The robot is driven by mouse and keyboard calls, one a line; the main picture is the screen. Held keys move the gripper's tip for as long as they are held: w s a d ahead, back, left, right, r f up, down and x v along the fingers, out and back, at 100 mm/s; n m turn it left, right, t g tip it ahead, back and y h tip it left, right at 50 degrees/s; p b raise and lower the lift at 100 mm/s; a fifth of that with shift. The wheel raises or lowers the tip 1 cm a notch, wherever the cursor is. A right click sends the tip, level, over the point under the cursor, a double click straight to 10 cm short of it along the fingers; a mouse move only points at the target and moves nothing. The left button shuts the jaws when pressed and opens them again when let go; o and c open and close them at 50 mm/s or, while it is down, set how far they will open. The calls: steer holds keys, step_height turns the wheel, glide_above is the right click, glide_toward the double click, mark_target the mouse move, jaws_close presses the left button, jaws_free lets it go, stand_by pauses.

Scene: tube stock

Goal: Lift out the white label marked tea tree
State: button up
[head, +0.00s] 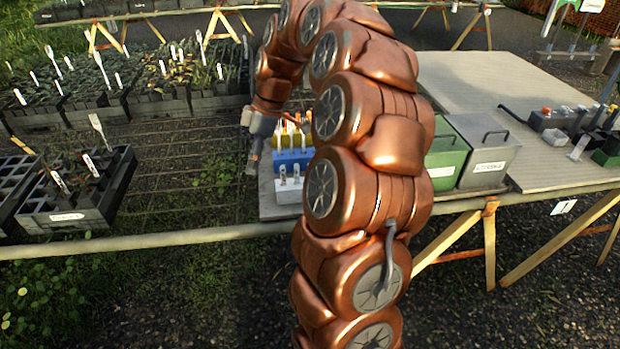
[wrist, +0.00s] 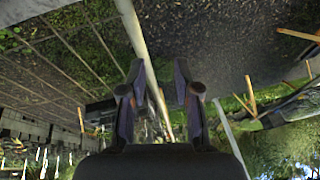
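White labels stand upright in a black cell tray (head: 118,185) at the left in the head view: one label (head: 60,182) leans near its front, another label (head: 90,164) stands behind it. A fork-topped white marker (head: 98,130) stands at the tray's back. More white labels stand in the dark pots at the back left. The writing is too small to read, so I cannot tell which is marked tea tree. My gripper (head: 254,150) is to the right of the tray, above the wire bench, pointing down. In the wrist view my gripper (wrist: 159,80) has its fingers apart with nothing between them.
Green and grey lidded bins (head: 490,150) stand to the right. The wire bench (head: 180,190) between tray and table is bare.

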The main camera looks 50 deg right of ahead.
steer(key=d+f+n+t, duration=0.1)
steer(key=d+f, duration=0.2)
steer(key=d, duration=0.8)
steer(key=d+f+n+t, duration=0.1)
steer(key=d+f, duration=0.2)
steer(key=d, duration=0.7)
steer(key=p+x, duration=0.3)
steer(key=x, duration=0.4)
steer(key=shift+s+f, duration=0.15)
steer(key=shift+f, duration=0.15)
jaws_close()
